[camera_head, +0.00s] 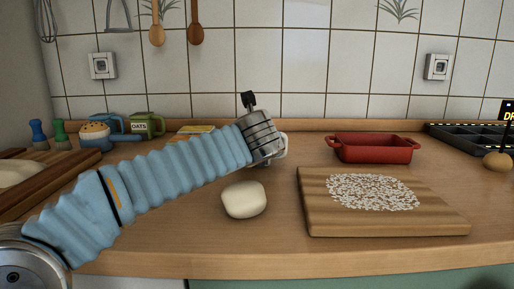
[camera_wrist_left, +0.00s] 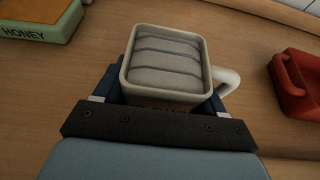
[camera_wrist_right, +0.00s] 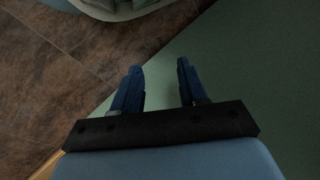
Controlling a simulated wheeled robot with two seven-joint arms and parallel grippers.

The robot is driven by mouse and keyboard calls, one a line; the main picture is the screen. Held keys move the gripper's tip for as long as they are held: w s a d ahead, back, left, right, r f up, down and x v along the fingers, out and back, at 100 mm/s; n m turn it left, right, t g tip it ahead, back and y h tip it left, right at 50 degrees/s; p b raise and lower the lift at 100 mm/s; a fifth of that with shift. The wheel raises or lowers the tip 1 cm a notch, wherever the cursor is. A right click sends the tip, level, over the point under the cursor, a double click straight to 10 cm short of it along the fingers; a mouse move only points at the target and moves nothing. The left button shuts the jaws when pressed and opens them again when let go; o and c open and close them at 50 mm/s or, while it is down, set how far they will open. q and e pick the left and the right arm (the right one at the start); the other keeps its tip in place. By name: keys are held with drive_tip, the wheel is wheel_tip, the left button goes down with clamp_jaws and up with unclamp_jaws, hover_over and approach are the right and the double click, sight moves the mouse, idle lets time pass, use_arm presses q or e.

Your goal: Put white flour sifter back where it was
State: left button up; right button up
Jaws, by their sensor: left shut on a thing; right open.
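The white flour sifter (camera_wrist_left: 211,68) is in my left gripper (camera_wrist_left: 158,98), between its dark blue fingers in the left wrist view. Its pale rim surrounds a grey banded inside, and its looped handle points right. In the head view the sifter's pale handle (camera_head: 283,147) shows at the end of my left arm, above the back part of the counter. I cannot tell whether its base touches the counter. My right gripper (camera_wrist_right: 158,88) is open and empty in the right wrist view, over a green surface and brown floor tiles.
A red baking dish (camera_head: 374,149) stands right of the sifter. A honey box (camera_wrist_left: 38,18) lies to its left. A dough lump (camera_head: 244,200) and a cutting board (camera_head: 318,222) with white flour or grains are nearer. Mugs (camera_head: 147,124) stand at the back left.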

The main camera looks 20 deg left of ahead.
use_arm(q)
drive_tip(key=shift+f, duration=0.15)
drive_tip(key=o, duration=1.2)
drive_tip(key=v, duration=1.3)
drive_tip(key=shift+s+r+b, duration=0.25)
drive_tip(key=shift+s+b, duration=0.1)
